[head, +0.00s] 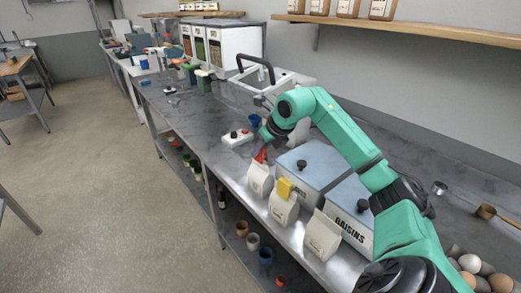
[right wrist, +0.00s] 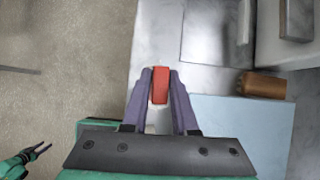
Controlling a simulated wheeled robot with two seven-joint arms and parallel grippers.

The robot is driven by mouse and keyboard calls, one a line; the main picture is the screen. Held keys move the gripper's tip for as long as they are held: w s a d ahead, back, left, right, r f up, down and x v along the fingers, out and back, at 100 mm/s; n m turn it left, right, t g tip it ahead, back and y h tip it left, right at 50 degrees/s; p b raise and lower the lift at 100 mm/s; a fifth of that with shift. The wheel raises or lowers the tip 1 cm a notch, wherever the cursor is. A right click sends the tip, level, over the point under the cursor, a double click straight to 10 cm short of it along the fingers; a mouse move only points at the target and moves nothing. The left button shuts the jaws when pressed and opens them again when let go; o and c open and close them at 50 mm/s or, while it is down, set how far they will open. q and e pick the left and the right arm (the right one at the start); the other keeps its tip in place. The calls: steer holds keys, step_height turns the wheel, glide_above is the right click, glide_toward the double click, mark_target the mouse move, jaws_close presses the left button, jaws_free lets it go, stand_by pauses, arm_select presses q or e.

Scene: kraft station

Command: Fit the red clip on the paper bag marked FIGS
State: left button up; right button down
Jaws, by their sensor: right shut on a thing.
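My right gripper (head: 264,148) is shut on the red clip (head: 261,157), just above the nearest-to-it white paper bag (head: 259,181). In the right wrist view the red clip (right wrist: 160,84) sits between the purple fingers of the right gripper (right wrist: 160,75). A second paper bag (head: 281,211) has a yellow clip (head: 285,188) at its top. A third paper bag (head: 322,238) stands nearer, with no clip seen. The bag labels are too small to read, so I cannot tell which says FIGS. My left gripper (right wrist: 40,150) shows small at the lower left of the wrist view, fingers apart.
Lidded bins stand close behind the bags, one (head: 350,221) marked RAISINS. A white box with buttons (head: 237,138) stands left of the gripper. Eggs (head: 470,263) lie at the right. The counter's front edge runs close before the bags; the floor beyond is open.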

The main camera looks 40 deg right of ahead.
steer(key=shift+f, duration=0.15)
steer(key=shift+f+b, duration=0.7)
steer(key=shift+f, duration=0.05)
steer(key=shift+f, duration=0.1)
stand_by(0.3)
steer(key=shift+f+b, duration=0.65)
steer(key=c, duration=0.6)
jaws_free()
steer(key=shift+o, duration=0.2)
steer(key=o, duration=0.6)
steer(key=shift+c, duration=0.2)
steer(key=shift+r, duration=0.2)
